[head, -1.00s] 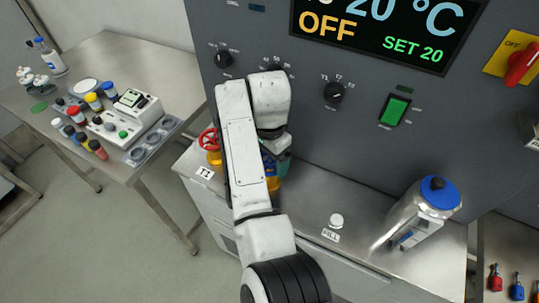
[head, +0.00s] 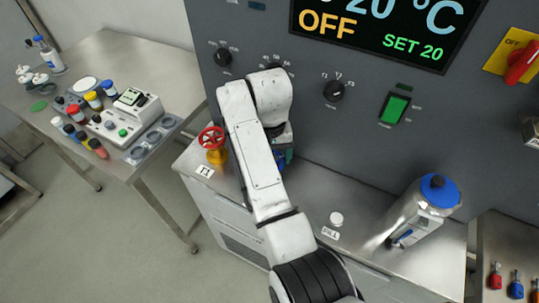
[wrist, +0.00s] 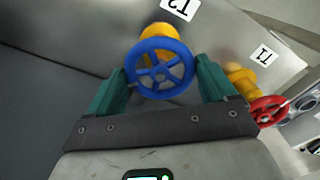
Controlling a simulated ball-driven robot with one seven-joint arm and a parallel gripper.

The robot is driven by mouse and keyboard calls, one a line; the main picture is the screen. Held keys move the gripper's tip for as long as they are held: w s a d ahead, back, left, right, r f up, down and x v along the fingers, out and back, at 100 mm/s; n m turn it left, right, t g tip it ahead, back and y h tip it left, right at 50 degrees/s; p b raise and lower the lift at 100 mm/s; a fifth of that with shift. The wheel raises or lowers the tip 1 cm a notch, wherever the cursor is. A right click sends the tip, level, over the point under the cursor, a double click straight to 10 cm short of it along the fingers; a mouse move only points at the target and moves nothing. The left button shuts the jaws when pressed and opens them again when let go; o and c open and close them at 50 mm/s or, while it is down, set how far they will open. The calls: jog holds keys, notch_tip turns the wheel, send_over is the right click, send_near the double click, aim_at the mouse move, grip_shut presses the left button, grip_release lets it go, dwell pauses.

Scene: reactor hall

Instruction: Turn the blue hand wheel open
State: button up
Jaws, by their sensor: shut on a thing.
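The blue hand wheel (wrist: 160,68) sits on a yellow valve body (wrist: 158,31) by the T2 label (wrist: 181,5). My gripper (wrist: 160,80) has its teal fingers on either side of the wheel rim and is shut on it. In the head view my arm covers most of the wheel; only a bit of blue (head: 281,160) shows beside a teal finger. How far the wheel is turned cannot be told.
A red hand wheel (head: 211,138) on a yellow valve stands left of my arm by the T1 label. A steel canister (head: 424,207) with a blue lid stands on the right of the bench. The control panel (head: 330,130) rises close behind.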

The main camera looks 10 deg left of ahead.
jog(key=n, duration=0.7)
jog(key=shift+w+r, duration=0.1)
jog(key=shift+r, duration=0.05)
jog(key=n, duration=0.7)
jog(key=shift+n, duration=0.3)
jog(key=n, duration=0.5)
jog(key=shift+w, duration=0.1)
jog(key=n, duration=0.5)
jog(key=shift+n, duration=0.4)
jog(key=o, duration=0.6)
jog(key=shift+o, duration=1.3)
